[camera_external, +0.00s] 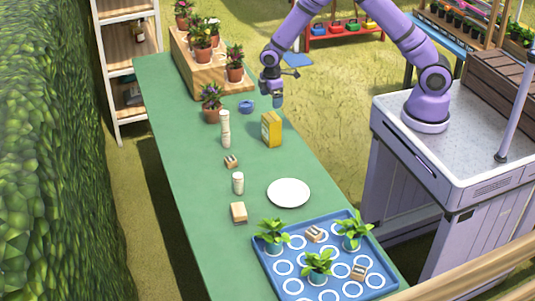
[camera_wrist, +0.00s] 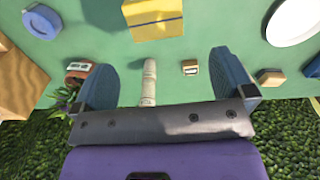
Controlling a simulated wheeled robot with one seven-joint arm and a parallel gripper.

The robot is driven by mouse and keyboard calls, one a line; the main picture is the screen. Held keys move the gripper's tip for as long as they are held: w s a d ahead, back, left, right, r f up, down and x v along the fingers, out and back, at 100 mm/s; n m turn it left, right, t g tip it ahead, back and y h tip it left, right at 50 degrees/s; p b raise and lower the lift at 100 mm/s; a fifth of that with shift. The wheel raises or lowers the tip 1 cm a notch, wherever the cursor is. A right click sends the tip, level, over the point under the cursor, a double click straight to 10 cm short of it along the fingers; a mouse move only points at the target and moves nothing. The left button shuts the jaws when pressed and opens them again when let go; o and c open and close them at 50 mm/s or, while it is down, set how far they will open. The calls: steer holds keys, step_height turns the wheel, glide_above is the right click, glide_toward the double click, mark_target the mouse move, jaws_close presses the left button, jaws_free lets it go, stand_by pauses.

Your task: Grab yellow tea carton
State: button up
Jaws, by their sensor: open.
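The yellow tea carton (camera_external: 271,130) stands upright on the green table, near its right edge in the external view. In the wrist view the carton (camera_wrist: 154,19) shows at the top centre, partly cut off by the frame edge. My gripper (camera_external: 277,92) hangs above the table, a little behind the carton and apart from it. In the wrist view my gripper (camera_wrist: 168,80) has its two blue fingers spread wide with nothing held between them. A pale cylinder (camera_wrist: 149,84) shows between the fingers, lower down on the table.
The pale cylinder (camera_external: 225,129) stands left of the carton. A blue round item (camera_external: 246,106) and a potted plant (camera_external: 211,103) are behind it. A white plate (camera_external: 289,193) and a blue tray (camera_external: 262,264) with plants lie nearer the front. Several small blocks are scattered about.

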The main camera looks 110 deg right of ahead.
mark_target(271, 117)
steer(key=shift+s+d+f, duration=0.1)
steer(key=shift+d+f, duration=0.15)
steer(key=shift+f, duration=0.4)
steer(key=shift+d+f, duration=0.2)
steer(key=shift+f, duration=0.4)
step_height(271, 117, down, 10)
steer(key=shift+s+a, duration=0.1)
steer(key=shift+s, duration=0.05)
steer(key=c, duration=0.8)
